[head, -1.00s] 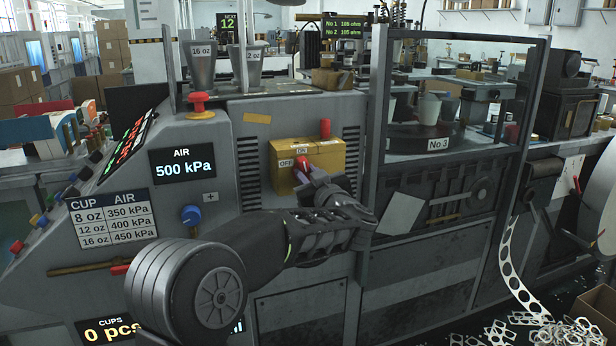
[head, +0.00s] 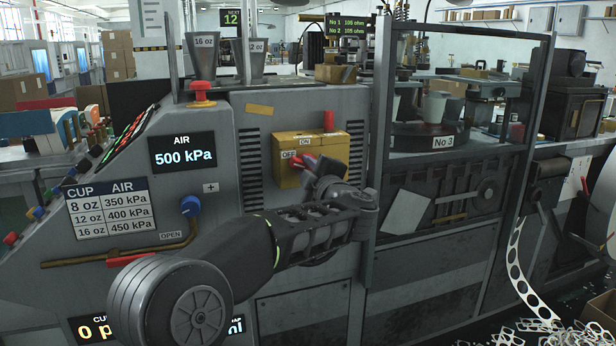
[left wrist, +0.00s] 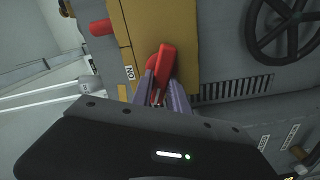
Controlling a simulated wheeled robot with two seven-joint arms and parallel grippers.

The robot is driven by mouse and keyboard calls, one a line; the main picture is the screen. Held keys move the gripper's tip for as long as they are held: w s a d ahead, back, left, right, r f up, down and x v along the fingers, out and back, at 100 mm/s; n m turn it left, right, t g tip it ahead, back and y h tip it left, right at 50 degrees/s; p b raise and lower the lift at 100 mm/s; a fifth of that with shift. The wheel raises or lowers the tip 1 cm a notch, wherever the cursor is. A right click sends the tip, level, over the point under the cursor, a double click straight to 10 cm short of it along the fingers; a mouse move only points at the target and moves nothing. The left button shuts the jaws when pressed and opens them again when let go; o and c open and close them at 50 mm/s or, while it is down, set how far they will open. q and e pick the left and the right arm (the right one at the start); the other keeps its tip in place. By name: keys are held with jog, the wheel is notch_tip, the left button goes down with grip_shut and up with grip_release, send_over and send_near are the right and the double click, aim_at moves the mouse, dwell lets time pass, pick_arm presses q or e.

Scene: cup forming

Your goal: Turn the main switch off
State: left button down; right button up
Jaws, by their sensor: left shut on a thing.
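The main switch (head: 338,146) is a yellow box on the grey machine front, marked ON at its top and OFF at its left. Its red handle (head: 308,161) sits at the front of the box, close to the OFF mark. My left gripper (head: 313,169) is shut on this handle. In the left wrist view the red handle (left wrist: 165,65) stands between the fingers of the left gripper (left wrist: 160,97), beside the yellow box (left wrist: 185,30). The fingers hide part of the handle in the head view. My right gripper is not in view.
A red cylinder (head: 328,121) stands on top of the box. A red push button (head: 201,92) and a blue knob (head: 190,206) are to the left. The AIR display (head: 182,153) reads 500 kPa. A framed glass guard (head: 380,110) stands to the right.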

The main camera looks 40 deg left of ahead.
pick_arm(q)
jog(key=shift+f+n+b, duration=0.15)
jog(key=shift+n+b, duration=0.6)
jog(key=shift+n, duration=0.45)
jog(key=shift+f+n+b, duration=0.15)
jog(key=shift+n+b, duration=0.6)
jog(key=shift+n, duration=0.45)
jog(key=c, duration=1.3)
grip_release()
jog(key=shift+s, duration=0.1)
jog(key=shift+r, duration=0.1)
jog(key=v, duration=0.7)
jog(key=shift+s+d, duration=0.2)
jog(key=shift+d, duration=0.15)
